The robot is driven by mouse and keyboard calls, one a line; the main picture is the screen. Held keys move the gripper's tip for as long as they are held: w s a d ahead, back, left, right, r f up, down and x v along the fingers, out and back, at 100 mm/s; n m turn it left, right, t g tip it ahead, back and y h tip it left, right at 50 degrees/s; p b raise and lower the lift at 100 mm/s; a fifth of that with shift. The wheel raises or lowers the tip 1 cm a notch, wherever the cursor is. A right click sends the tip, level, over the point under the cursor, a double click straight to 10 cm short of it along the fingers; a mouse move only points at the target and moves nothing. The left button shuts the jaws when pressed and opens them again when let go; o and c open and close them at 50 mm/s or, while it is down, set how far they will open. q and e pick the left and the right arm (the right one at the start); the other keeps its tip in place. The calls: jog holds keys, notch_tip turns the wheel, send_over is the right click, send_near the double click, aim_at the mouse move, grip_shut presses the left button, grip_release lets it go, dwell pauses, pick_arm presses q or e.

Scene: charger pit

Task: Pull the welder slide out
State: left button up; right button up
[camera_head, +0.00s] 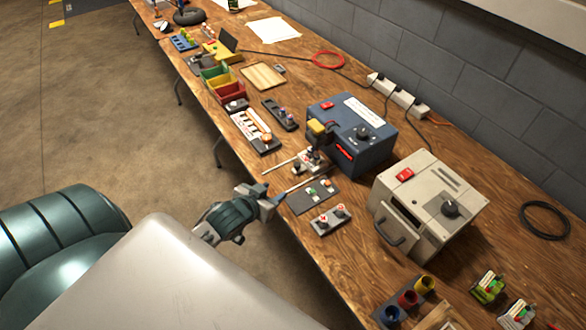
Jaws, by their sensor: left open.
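The blue welder (372,150) stands on the workbench, with a red switch, a dial, a white label and a lit red display. In front of it is the small pale slide (309,161) on two thin rods that run out toward the bench's front edge. A yellow-topped black part (320,130) sits over the slide at the welder's face and partly hides it. My left gripper (271,194) is open and empty at the front edge, close to the outer end of the nearer rod. Contact with the rod cannot be made out. My right gripper is not in view.
A dark plate with small parts (312,197) and a grey block with two knobs (330,219) lie beside the slide. A beige machine with a handle (430,205) stands to the right. Colored bins (222,85) and a dark-ended tray (256,130) lie to the left.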

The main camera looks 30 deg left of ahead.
aim_at(295, 166)
pick_arm(q)
jog(key=w, duration=0.1)
jog(key=w+a+r+t, duration=0.1)
jog(key=shift+w+a+r+h, duration=0.1)
jog(key=shift+w+r+h, duration=0.15)
jog(key=shift+w+h, duration=0.1)
jog(key=shift+w+t, duration=0.25)
jog(key=shift+t, duration=0.05)
jog(key=x, duration=1)
jog(key=shift+f+p, duration=0.15)
jog(key=shift+p, duration=0.2)
grip_shut()
